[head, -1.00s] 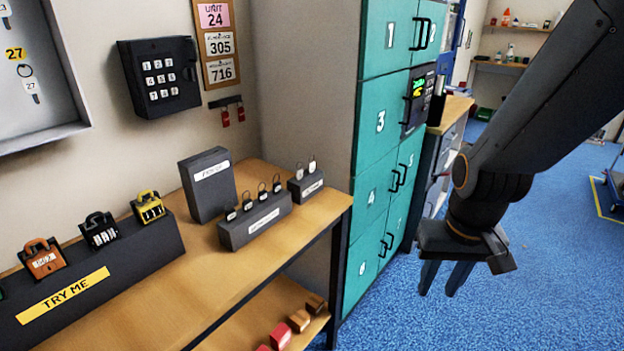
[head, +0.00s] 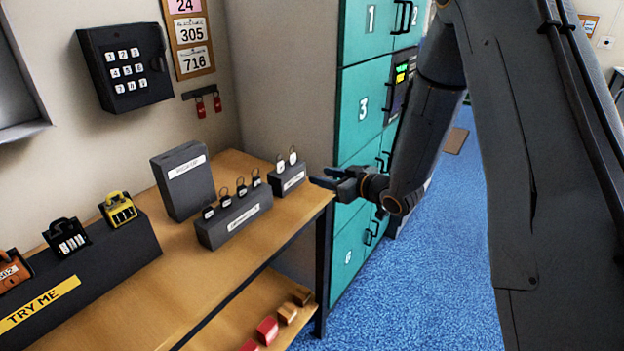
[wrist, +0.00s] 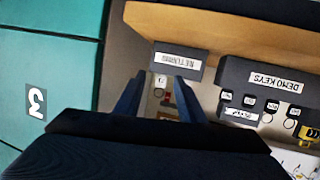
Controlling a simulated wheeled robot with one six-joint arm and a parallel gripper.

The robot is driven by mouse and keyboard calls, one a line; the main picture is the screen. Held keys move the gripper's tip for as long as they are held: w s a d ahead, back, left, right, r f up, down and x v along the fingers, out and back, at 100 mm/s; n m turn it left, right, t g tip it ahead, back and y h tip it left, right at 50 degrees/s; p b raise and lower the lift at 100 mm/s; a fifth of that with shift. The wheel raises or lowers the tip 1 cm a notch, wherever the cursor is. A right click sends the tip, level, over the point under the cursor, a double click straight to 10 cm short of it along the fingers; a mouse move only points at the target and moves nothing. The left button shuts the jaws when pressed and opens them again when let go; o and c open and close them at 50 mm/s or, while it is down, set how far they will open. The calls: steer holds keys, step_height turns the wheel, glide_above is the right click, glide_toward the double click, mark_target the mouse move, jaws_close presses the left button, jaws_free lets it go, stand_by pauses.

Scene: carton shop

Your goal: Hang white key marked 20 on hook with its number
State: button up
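Two white-tagged keys stand on the small dark returns block (head: 290,181) at the far right end of the wooden bench: a left white key (head: 280,164) and a right white key (head: 293,157). Their numbers are too small to read. The block also shows in the wrist view (wrist: 178,61), with one white tag (wrist: 160,82) visible between my fingers. My gripper (head: 323,178) is open and empty, pointing left just to the right of the returns block; its fingers stand apart in the wrist view (wrist: 158,90). No numbered hook shows clearly; only a wall cabinet's corner (head: 25,130) is visible.
The demo keys block (head: 235,220) with several dark-tagged keys stands left of the returns block. A taller dark box (head: 184,182) is behind it. Padlocks sit on the TRY ME stand (head: 100,270). Teal lockers (head: 360,110) stand close behind my gripper.

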mark_target(281, 166)
steer(key=a+y, duration=0.1)
steer(key=s+a+n+y, duration=0.1)
steer(key=y, duration=0.1)
steer(key=s+a+n+y, duration=0.1)
steer(key=a+y, duration=0.1)
steer(key=shift+a+r+g, duration=0.1)
steer(key=shift+r+g, duration=0.15)
steer(key=shift+g, duration=0.05)
steer(key=shift+b+x, duration=1.3)
steer(key=shift+x, duration=3.55)
steer(key=shift+w, duration=0.1)
steer(key=shift+c, duration=0.4)
steer(key=c, duration=0.6)
steer(key=shift+r, duration=0.2)
steer(key=shift+r, duration=0.35)
steer(key=shift+r+p, duration=0.6)
steer(key=shift+r, duration=0.1)
steer(key=shift+d+r, duration=0.25)
steer(key=shift+r, duration=0.05)
